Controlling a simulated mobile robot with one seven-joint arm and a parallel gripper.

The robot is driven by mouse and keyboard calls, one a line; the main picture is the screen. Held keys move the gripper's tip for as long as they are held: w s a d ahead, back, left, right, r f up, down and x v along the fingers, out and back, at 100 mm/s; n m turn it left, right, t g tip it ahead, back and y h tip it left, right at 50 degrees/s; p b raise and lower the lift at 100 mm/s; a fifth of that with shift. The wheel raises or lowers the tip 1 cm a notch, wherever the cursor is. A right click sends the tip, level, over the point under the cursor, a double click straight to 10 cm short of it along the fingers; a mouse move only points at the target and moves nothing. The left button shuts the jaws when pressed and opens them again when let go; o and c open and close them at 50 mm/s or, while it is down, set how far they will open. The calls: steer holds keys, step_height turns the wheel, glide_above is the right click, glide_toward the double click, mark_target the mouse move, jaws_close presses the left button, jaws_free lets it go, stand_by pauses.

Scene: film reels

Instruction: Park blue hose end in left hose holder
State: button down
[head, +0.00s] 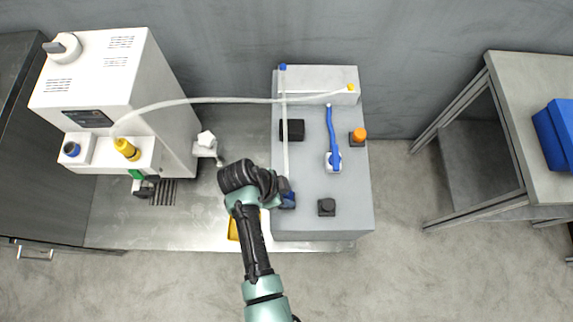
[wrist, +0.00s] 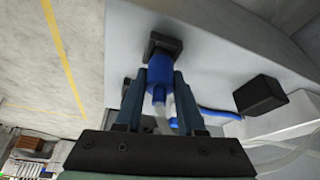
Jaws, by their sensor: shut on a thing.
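My gripper (wrist: 160,85) is shut on the blue hose end (wrist: 160,72), which sits between its two fingers in the wrist view. The left hose holder (wrist: 163,46), a black square piece, lies right at the far end of the hose end in the wrist view. The hose end overlaps its edge there; I cannot tell whether it is seated. In the head view my arm hides this holder.
Another black holder (head: 326,207) stands to the right on the grey block (head: 320,228). A white hose (head: 200,100) runs to the white machine (head: 110,80).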

steer(key=shift+f, duration=0.35)
steer(key=c, duration=0.8)
jaws_free()
steer(key=p+v, duration=0.9)
steer(key=v, duration=0.2)
steer(key=shift+w+r, duration=0.1)
